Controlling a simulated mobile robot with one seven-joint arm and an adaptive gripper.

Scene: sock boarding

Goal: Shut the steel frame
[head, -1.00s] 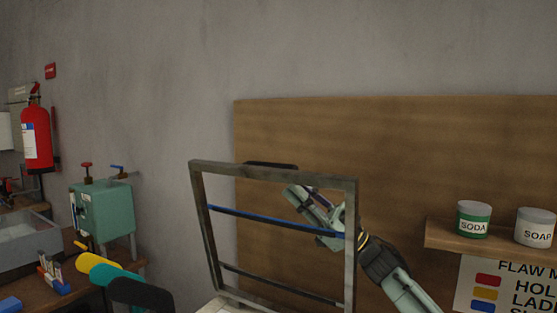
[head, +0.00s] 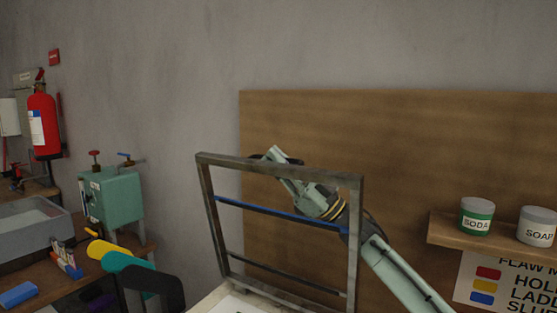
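The steel frame (head: 228,163) stands raised, nearly upright, in the lower middle of the head view. A blue bar (head: 262,208) crosses it, with a thin dark bar lower down. A dark handle-like piece (head: 257,168) shows at its top edge, partly hidden by my gripper. My gripper (head: 276,155) is seen through and above the frame, apparently behind it, with its tip at the top bar by that dark piece. I cannot tell whether it touches it, or whether the fingers are open or shut.
A wooden board (head: 420,130) stands behind the frame, with a shelf (head: 450,233) holding soda (head: 477,218) and soap (head: 537,228) tins at right. A green tank (head: 112,196), a grey basin (head: 30,228) and yellow, teal and black padded shapes (head: 125,261) are at left. A pale surface lies below the frame.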

